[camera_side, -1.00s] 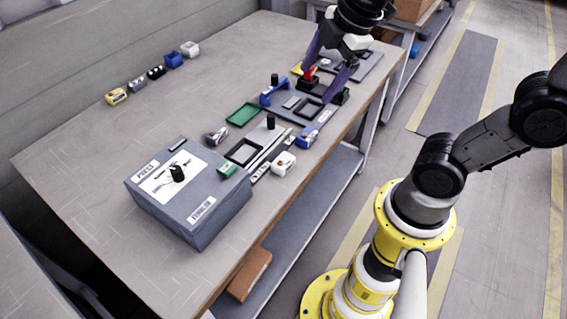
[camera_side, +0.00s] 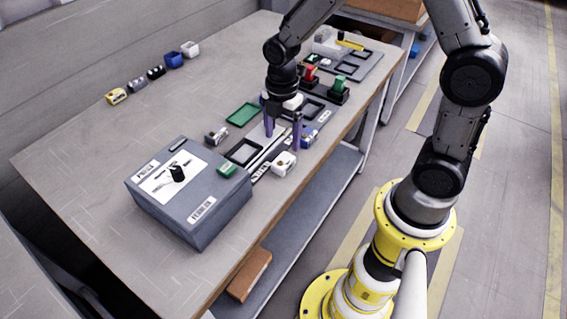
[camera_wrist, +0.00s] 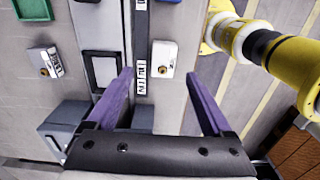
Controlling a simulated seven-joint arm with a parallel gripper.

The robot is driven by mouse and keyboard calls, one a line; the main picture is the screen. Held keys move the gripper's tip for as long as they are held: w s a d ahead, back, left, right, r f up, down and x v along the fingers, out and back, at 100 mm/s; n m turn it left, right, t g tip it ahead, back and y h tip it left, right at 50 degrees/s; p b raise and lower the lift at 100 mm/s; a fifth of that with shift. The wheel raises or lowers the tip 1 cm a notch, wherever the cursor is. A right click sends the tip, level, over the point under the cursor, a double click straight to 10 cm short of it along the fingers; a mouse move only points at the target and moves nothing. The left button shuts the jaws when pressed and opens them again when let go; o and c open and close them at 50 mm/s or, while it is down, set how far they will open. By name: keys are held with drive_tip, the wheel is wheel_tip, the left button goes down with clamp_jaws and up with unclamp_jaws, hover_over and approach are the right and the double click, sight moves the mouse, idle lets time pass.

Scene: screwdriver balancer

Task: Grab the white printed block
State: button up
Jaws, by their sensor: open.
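The white printed block (camera_side: 284,163) sits near the front edge of the table, to the right of the grey control box. In the wrist view the white block (camera_wrist: 161,60) shows a brass-coloured round spot and dark print on its right side. My gripper (camera_side: 283,138) is open and empty, with purple fingers pointing down, above and slightly behind the block in the side view. In the wrist view my gripper (camera_wrist: 160,75) has the block just beyond its fingertips, in line with the gap. I cannot tell the exact height between them.
The grey box (camera_side: 205,205) with a black knob stands at the left. A grey block (camera_side: 217,136), a black frame (camera_side: 244,151) and a green tray (camera_side: 243,115) lie nearby. Red and green pieces stand farther back. Several small blocks line the rear edge.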

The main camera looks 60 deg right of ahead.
sight(284, 159)
drive_tip(key=shift+s+f, duration=0.2)
drive_tip(key=shift+f, duration=1.5)
drive_tip(key=shift+s+f, duration=0.15)
drive_tip(key=shift+f, duration=1.55)
drive_tip(key=shift+c, duration=0.2)
clamp_jaws()
